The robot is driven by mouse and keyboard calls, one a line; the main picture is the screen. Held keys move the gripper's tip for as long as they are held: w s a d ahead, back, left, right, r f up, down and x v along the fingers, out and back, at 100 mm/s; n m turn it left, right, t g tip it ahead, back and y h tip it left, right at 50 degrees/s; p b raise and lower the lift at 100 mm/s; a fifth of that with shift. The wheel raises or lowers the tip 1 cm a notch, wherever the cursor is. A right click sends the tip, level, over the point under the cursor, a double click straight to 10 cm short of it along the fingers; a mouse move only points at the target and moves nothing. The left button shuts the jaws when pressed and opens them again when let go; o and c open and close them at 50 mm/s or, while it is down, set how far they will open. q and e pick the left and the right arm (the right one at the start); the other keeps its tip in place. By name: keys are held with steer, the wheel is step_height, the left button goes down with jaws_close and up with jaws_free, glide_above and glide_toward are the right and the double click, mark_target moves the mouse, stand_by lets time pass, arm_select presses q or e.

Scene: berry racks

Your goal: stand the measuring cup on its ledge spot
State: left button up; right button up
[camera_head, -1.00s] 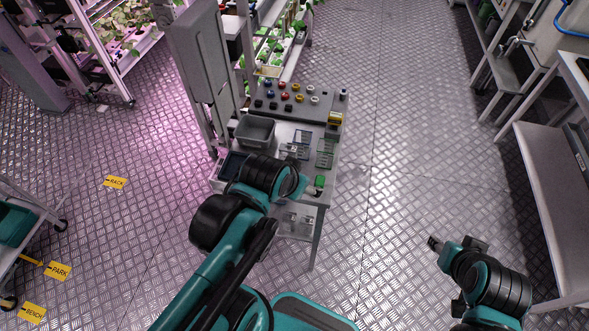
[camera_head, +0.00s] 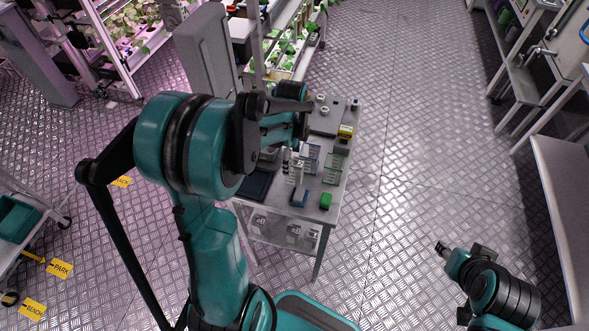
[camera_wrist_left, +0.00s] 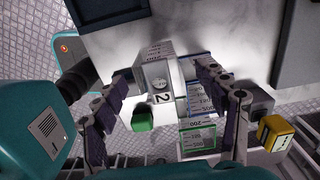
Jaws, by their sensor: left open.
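A pale, boxy piece with scale marks and a "2" on its face (camera_wrist_left: 160,97) stands between the fingers of my left gripper (camera_wrist_left: 160,74) in the left wrist view; it looks like the measuring cup. The fingers are spread on either side of it, and I cannot tell whether either touches it. In the head view a pale upright piece (camera_head: 298,170) shows at the table, just below my left wrist, whose fingers are mostly hidden. A blue-edged panel (camera_wrist_left: 201,101) and a green-edged panel (camera_wrist_left: 197,140) with scale marks lie beside it. My right gripper (camera_head: 441,247) is away from the table, its jaws unclear.
A yellow block (camera_head: 345,132) sits at the right. A dark tray (camera_head: 255,184) is at the left. Floor right of the table is clear.

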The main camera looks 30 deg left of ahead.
arm_select(q)
step_height(320, 180, down, 6)
steer(key=shift+s+a+f+b, duration=0.15)
steer(key=shift+b, duration=0.9)
steer(key=c, duration=1.4)
steer(key=shift+o, duration=0.2)
